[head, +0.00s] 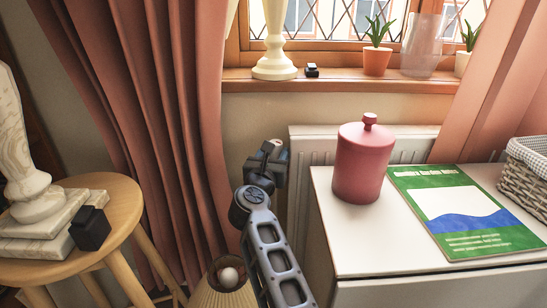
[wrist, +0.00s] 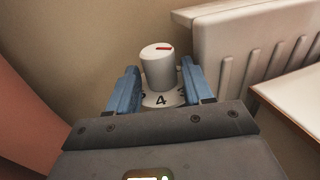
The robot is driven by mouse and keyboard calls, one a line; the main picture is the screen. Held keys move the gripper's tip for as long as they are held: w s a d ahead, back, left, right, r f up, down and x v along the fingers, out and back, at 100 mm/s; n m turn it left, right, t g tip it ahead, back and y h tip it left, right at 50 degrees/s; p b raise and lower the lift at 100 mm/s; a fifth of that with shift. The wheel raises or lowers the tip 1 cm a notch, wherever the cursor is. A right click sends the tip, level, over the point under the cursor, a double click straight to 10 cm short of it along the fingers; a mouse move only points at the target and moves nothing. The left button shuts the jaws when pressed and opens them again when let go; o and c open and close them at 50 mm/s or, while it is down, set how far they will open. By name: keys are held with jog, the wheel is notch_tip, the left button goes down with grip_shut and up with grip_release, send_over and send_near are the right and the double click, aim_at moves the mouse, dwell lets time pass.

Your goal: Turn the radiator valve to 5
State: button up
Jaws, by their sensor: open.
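The radiator valve (wrist: 158,68) is a pale grey round knob with a red mark on its top, towards the right. A collar (wrist: 172,99) under it shows a black 4 on the side facing the wrist camera; other numbers are hidden or not readable. My gripper (wrist: 157,84) is open, with one blue finger on the left of the knob and one on the right. Whether either finger touches it is hard to tell. In the head view my gripper (head: 268,158) is at the radiator's left end and hides most of the valve.
The white radiator (head: 300,165) stands under the windowsill (head: 340,84). A white cabinet (head: 345,240) with a red jar (head: 364,165) and a green booklet (head: 465,210) is close on the right. A pink curtain (head: 165,110) hangs left. A lampshade (head: 225,290) is below.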

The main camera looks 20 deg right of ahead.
jog(key=shift+w+d, duration=0.1)
jog(key=shift+w, duration=0.15)
jog(key=c, duration=0.8)
jog(key=h+b, duration=0.1)
jog(key=b, duration=0.1)
jog(key=m+g+b, duration=0.1)
jog(key=b, duration=0.1)
jog(key=shift+w+a+f+m+h, duration=0.2)
jog(key=shift+f+m+h, duration=0.1)
jog(key=shift+h, duration=0.1)
jog(key=shift+m+g+h+b, duration=0.5)
jog(key=shift+g+h+b, duration=0.1)
jog(key=shift+b, duration=0.4)
jog(key=shift+r+m+g+h+b, duration=0.2)
jog(key=shift+m+g+h+b, duration=0.1)
jog(key=shift+g+b, duration=0.15)
jog(key=shift+r, duration=0.1)
